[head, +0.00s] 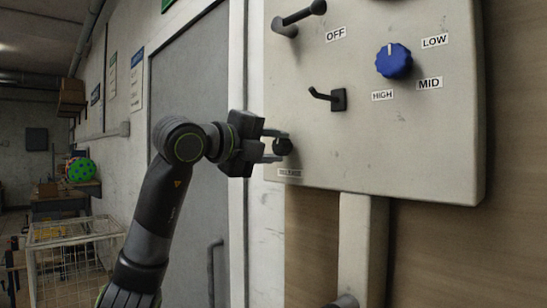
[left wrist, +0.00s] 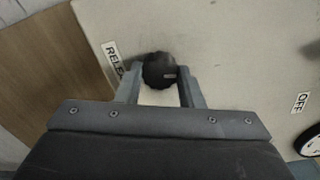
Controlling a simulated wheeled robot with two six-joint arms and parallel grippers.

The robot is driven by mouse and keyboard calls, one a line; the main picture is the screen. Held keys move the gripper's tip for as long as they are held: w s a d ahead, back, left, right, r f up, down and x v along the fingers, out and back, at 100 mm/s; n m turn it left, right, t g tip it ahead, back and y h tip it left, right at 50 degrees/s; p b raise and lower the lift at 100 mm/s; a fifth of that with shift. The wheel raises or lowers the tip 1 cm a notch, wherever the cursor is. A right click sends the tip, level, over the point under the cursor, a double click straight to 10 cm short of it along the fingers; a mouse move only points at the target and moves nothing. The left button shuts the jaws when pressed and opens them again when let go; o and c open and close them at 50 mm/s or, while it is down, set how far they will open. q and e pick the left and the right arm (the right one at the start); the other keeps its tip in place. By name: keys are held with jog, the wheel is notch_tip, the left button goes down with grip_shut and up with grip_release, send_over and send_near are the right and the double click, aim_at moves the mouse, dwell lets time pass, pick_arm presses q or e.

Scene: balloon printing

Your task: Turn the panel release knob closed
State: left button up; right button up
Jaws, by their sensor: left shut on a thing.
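The panel release knob (head: 282,146) is a small dark round knob low on the left side of the pale panel, just above a small release label (head: 290,173). My left gripper (head: 275,146) is at the knob, with a finger above and a finger below it. The gripper is shut on the knob. Part of the label (left wrist: 113,60) shows beside the left finger. My right gripper is not in view.
The panel (head: 420,150) also carries a blue dial (head: 394,61), a black hook-like lever (head: 327,96) and a grey handle (head: 299,16) near the OFF label. A grey door (head: 195,90) is behind my arm. A wire cage (head: 75,250) stands at lower left.

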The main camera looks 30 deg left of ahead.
pick_arm(q)
jog(key=shift+n+b, duration=0.45)
jog(key=shift+n, duration=0.45)
jog(key=o, duration=1)
jog(key=shift+s+a+b, duration=0.15)
jog(key=shift+s+b, duration=0.15)
jog(key=b+v, duration=0.5)
jog(key=v, duration=1.1)
jog(key=shift+s, duration=0.35)
